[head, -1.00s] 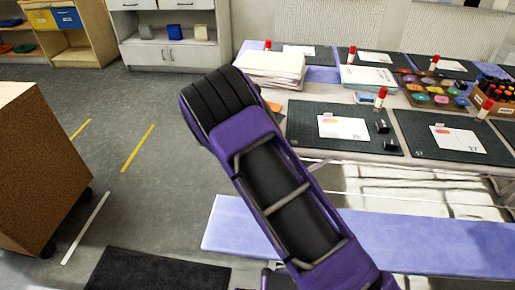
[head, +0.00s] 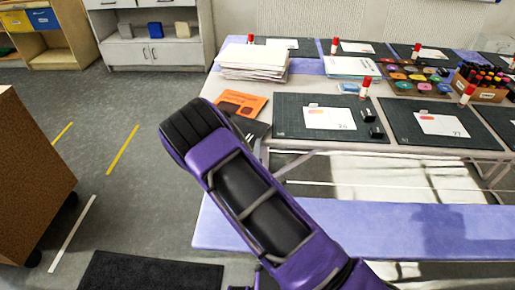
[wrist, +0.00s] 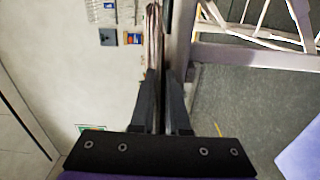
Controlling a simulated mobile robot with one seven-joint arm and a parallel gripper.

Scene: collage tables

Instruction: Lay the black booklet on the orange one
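The orange booklet (head: 238,103) lies flat near the table's left end, in front of the paper stack. The black booklet (head: 254,129) shows in the head view just in front of it, at the table's edge, partly hidden by my arm. In the wrist view, my gripper (wrist: 160,80) is level, its two dark fingers close together. A thin layered edge, taken to be the black booklet's (wrist: 154,35), runs between them. The fingers appear closed on it, with the table's edge just beside it.
A white paper stack (head: 252,62) stands behind the orange booklet. A dark cutting mat (head: 290,118) with a card lies to the right. A purple bench (head: 400,224) runs along the table's front. A brown cabinet (head: 30,180) stands left, with open floor between.

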